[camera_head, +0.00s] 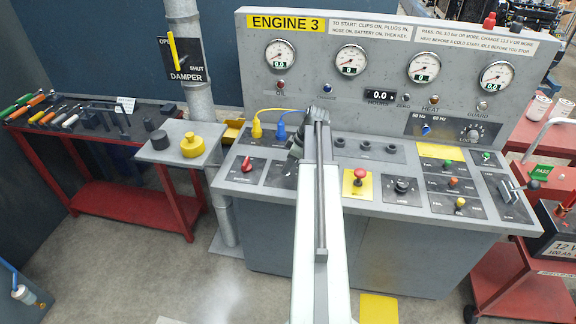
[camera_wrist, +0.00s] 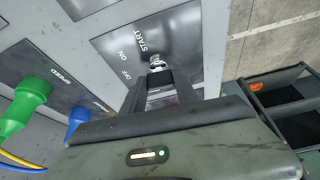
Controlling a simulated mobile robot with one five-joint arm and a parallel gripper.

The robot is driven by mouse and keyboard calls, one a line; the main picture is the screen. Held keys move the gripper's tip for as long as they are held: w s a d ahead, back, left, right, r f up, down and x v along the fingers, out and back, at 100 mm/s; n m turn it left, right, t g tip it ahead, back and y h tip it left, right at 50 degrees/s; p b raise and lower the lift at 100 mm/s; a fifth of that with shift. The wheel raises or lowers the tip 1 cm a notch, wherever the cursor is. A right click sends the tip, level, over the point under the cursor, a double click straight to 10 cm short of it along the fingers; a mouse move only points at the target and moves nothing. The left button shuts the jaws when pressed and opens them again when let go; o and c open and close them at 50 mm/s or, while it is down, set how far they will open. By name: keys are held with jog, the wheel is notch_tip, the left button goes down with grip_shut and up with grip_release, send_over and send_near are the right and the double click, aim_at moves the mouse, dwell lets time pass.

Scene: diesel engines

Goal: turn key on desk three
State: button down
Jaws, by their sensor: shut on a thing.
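Desk three (camera_head: 340,262) is a grey console headed ENGINE 3. Its key plate (camera_head: 281,174) lies left of the middle, partly hidden by my arm in the head view. In the wrist view the dark key plate (camera_wrist: 185,45) carries the words OFF, ON and START. The key (camera_wrist: 157,64) is a small silvery piece at the plate's lower edge, between my fingertips. My gripper (camera_wrist: 158,76) is shut on the key, which also hides most of it. I cannot tell which word the key points to. In the head view my gripper (camera_head: 296,152) is small and dark.
A yellow plug (camera_head: 257,131) and a blue plug (camera_head: 281,132) with cables stand behind the key plate. A red push button (camera_head: 359,175) on yellow is to the right. A red tool table (camera_head: 130,200) stands at left, a red cart (camera_head: 520,290) at right.

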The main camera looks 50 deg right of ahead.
jog(key=m, duration=0.2)
jog(key=m+h, duration=0.1)
jog(key=m, duration=0.1)
jog(key=shift+s+a+h, duration=0.1)
jog(key=shift+a+h, duration=0.2)
jog(key=m+h, duration=0.1)
jog(key=m, duration=0.2)
jog(key=shift+m, duration=0.4)
jog(key=m+h, duration=0.1)
jog(key=m, duration=0.2)
jog(key=m+h, duration=0.1)
jog(key=m, duration=0.2)
jog(key=shift+a+g, duration=0.1)
jog(key=shift+g, duration=0.3)
jog(key=shift+m+h, duration=0.3)
